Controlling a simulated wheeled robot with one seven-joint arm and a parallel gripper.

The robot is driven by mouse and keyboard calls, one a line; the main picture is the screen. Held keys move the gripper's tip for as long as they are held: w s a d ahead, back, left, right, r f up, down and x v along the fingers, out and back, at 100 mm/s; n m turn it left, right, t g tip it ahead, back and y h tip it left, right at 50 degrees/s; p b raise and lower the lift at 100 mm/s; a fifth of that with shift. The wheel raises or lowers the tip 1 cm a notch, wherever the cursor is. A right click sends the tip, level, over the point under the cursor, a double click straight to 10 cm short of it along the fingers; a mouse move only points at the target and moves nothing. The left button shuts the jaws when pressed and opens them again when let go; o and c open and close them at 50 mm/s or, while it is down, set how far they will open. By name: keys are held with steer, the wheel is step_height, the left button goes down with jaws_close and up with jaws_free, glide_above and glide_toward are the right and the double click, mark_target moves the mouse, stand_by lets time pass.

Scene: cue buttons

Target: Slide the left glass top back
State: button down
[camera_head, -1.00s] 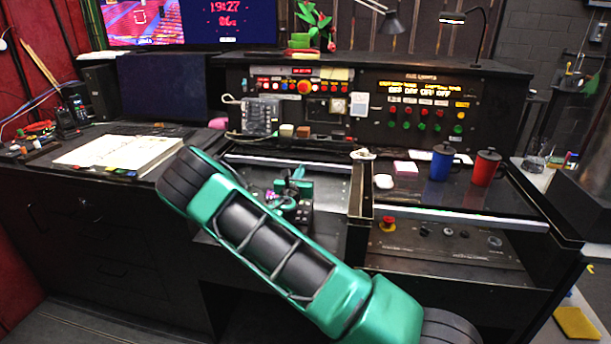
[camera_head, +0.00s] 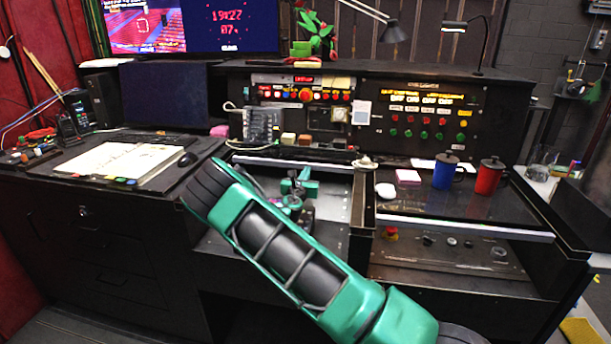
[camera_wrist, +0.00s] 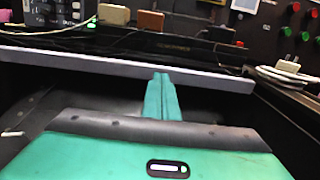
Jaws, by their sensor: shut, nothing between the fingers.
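The left glass top's pale metal front edge (camera_head: 292,163) lies far back in the left bay, close to the console. The same edge (camera_wrist: 60,62) runs across the wrist view as a long grey bar. My gripper (camera_wrist: 160,76) is shut and empty, with its fingertips at the near side of this bar. They look in contact with it or very close. In the head view my gripper (camera_head: 306,174) is low over the open left bay, partly hidden by my green arm. The right glass top (camera_head: 430,205) stands forward, its front edge well nearer than the left one.
Small blocks (camera_head: 288,139) and a grey device (camera_head: 262,126) sit behind the left edge. A black divider (camera_head: 361,215) separates the bays.

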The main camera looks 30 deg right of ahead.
steer(key=v, duration=1.3)
steer(key=shift+w, duration=0.1)
steer(key=s+d+f+m+g+y, duration=0.1)
steer(key=s+d+m+g, duration=0.25)
steer(key=s+m, duration=0.4)
steer(key=s+d+f+m+g+y, duration=0.1)
steer(key=s+d+m+g+y, duration=0.1)
steer(key=s+m+g, duration=0.55)
steer(key=s+a+r+m+t+y, duration=0.1)
steer(key=s+a+r+m+y, duration=0.3)
steer(key=s+a+r+m, duration=0.55)
steer(key=s+a+r+m+y, duration=0.4)
steer(key=s+a, duration=0.3)
steer(key=s, duration=0.5)
steer(key=s+d+m+g, duration=0.2)
steer(key=s+d, duration=0.3)
steer(key=s, duration=0.3)
steer(key=s+d+f+m+g, duration=0.1)
steer(key=s+d+m+g, duration=0.1)
steer(key=s+d+m, duration=0.2)
steer(key=s+d, duration=0.2)
steer(key=s, duration=0.2)
steer(key=shift+s+f, duration=0.25)
steer(key=shift+s, duration=0.15)
steer(key=shift+w+d, duration=0.15)
